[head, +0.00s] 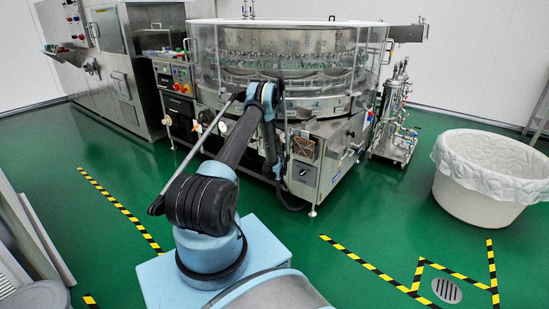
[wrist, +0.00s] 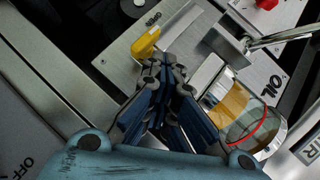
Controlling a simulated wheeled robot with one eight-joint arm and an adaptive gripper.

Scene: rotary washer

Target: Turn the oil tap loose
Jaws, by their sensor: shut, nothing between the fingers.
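My gripper (wrist: 166,74) is in the wrist view, its dark blue fingers shut with nothing between them. A yellow handle (wrist: 146,43) lies just beyond the fingertips, up and slightly left, on a metal plate; whether the fingertips touch it, I cannot tell. I cannot tell for sure which part is the oil tap. In the head view my arm hides the gripper and the handle.
A metal rod with a block (wrist: 232,46) stands at upper right of the wrist view, near a red part (wrist: 266,4). In the head view the rotary washer (head: 330,185) stands ahead, with a white lined bin (head: 488,178) at right. Green floor (head: 385,215) is clear between.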

